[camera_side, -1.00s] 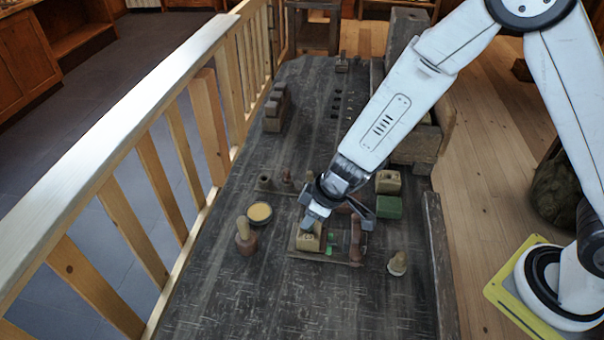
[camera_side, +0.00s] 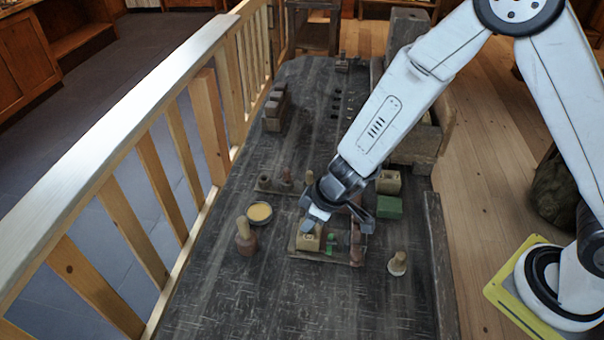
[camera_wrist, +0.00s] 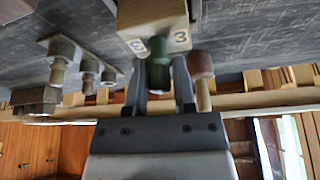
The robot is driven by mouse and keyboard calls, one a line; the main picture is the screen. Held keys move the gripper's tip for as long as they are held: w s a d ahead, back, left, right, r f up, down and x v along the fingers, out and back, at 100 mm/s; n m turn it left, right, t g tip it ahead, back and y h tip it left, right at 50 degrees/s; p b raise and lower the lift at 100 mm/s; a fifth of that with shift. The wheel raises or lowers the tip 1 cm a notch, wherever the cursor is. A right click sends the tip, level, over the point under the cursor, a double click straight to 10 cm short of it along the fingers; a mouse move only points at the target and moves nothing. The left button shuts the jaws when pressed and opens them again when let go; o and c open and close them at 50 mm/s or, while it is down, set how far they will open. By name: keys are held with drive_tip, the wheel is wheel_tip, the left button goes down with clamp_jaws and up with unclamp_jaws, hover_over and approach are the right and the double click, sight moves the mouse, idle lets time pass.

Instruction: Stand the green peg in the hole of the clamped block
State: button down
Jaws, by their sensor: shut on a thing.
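The green peg (camera_wrist: 158,66) is between the two fingers of my gripper (camera_wrist: 158,92) in the wrist view, and the gripper is shut on it. Its far end is at the face of a tan block (camera_wrist: 152,18) marked with the number 3. I cannot tell whether the peg is in a hole or only in front of the block. In the side view the tan block (camera_side: 307,243) sits on a small board (camera_side: 325,259) below my gripper (camera_side: 336,224). Green parts show beside it, partly hidden by the gripper. The hole is hidden.
A mallet (camera_side: 246,240) and a bowl with yellow contents (camera_side: 260,212) stand to the left. A light-topped spool (camera_side: 397,264) stands to the right. A green box (camera_side: 388,208) lies behind the gripper on the right. The front of the dark bench is clear.

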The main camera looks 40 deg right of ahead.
drive_tip(key=shift+f, duration=0.2)
idle(0.3)
drive_tip(key=shift+c, duration=1.8)
unclamp_jaws()
